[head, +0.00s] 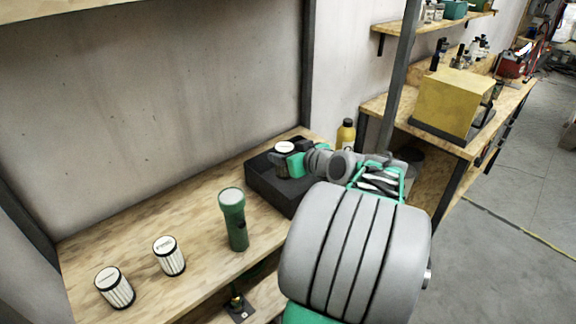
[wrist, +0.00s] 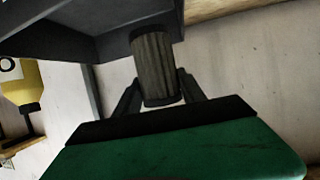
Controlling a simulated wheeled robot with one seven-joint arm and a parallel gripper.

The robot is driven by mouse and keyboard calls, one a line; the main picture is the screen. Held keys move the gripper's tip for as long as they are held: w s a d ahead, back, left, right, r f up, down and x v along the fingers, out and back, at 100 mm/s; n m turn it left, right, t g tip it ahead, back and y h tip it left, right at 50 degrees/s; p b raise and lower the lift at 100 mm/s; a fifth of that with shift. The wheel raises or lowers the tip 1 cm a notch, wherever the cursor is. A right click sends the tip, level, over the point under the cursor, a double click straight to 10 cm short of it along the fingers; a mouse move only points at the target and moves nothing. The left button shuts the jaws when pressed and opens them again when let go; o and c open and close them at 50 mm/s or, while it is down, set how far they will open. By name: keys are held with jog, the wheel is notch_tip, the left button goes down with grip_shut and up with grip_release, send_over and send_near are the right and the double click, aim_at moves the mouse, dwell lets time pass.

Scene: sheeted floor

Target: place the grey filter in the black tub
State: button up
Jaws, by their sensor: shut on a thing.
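The grey filter (wrist: 153,68) is a ribbed dark cylinder between my gripper's fingers in the wrist view. Its pale round top (head: 284,147) shows in the head view, and it looks upright. My gripper (head: 281,160) is shut on it, at the black tub. The black tub (head: 262,185) sits on the wooden bench, against the back right. Its dark wall also shows in the wrist view (wrist: 105,18). The filter is over or partly within the tub's back area; I cannot tell whether it touches the bottom. My arm hides the tub's right side.
A green flashlight (head: 233,220) stands on the bench left of the tub. Two white ribbed filters (head: 169,256) (head: 115,288) stand farther left. A yellow bottle (head: 345,134) is behind my arm. The bench's back left is clear.

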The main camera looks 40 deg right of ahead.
jog(key=w+d+f, duration=0.1)
jog(key=f, duration=0.1)
jog(key=w+d+f+p, duration=0.1)
jog(key=f, duration=0.2)
jog(key=w+d+f+p, duration=0.1)
jog(key=d+f, duration=0.1)
jog(key=f, duration=0.1)
jog(key=shift+w+f, duration=0.15)
jog(key=shift+w, duration=0.05)
jog(key=shift+f, duration=0.4)
jog(key=shift+f, duration=0.2)
jog(key=o, duration=1.4)
jog(key=shift+r, duration=0.1)
